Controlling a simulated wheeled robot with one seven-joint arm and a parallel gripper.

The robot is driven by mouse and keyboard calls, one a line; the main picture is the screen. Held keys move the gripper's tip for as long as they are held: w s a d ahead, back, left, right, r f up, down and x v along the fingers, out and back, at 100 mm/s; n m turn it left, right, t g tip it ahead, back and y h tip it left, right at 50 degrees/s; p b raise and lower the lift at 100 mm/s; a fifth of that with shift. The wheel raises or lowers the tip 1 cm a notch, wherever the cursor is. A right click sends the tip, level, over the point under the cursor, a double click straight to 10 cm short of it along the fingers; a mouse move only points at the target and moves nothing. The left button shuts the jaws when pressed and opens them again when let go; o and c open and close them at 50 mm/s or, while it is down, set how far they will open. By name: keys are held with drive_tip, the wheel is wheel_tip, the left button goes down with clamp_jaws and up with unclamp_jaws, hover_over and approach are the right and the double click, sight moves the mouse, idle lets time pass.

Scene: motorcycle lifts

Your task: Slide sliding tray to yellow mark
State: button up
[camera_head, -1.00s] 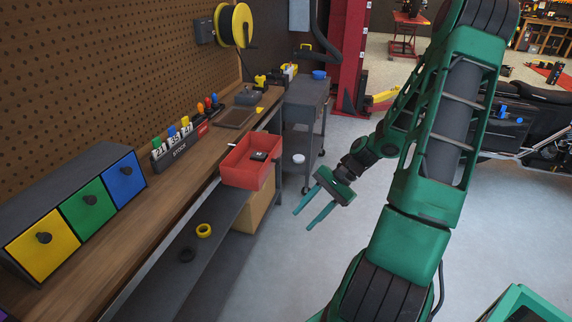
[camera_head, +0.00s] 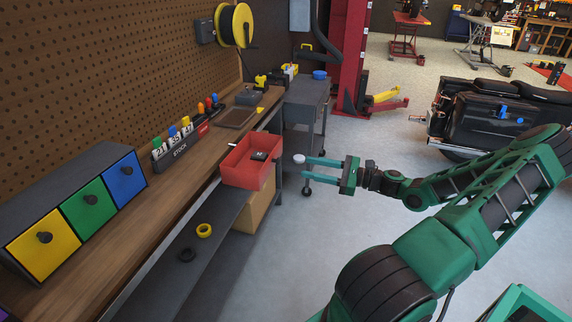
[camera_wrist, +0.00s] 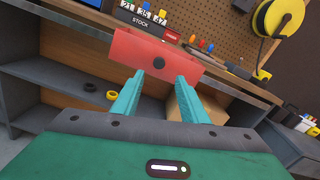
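The red tray (camera_head: 240,172) sits at the front edge of the workbench, with a small dark object inside it. In the wrist view its red front wall (camera_wrist: 185,68) faces me, with a dark round knob (camera_wrist: 159,63) in the middle. My gripper (camera_head: 307,170) is to the right of the tray, apart from it, with its fingers pointing at it. In the wrist view my gripper (camera_wrist: 159,78) is open and empty, its fingertips to either side below the knob. A small yellow patch (camera_head: 260,110) lies on the bench behind the tray; I cannot tell if it is the mark.
A lower shelf (camera_head: 215,228) holds a yellow ring (camera_head: 204,230) and a black ring (camera_head: 187,255). A cardboard box (camera_head: 257,205) stands under the tray. A grey cart (camera_head: 305,95) stands beyond, with a white disc (camera_head: 299,158) low down.

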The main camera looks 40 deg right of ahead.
drive_tip(key=x, duration=0.9)
drive_tip(key=shift+a, duration=0.15)
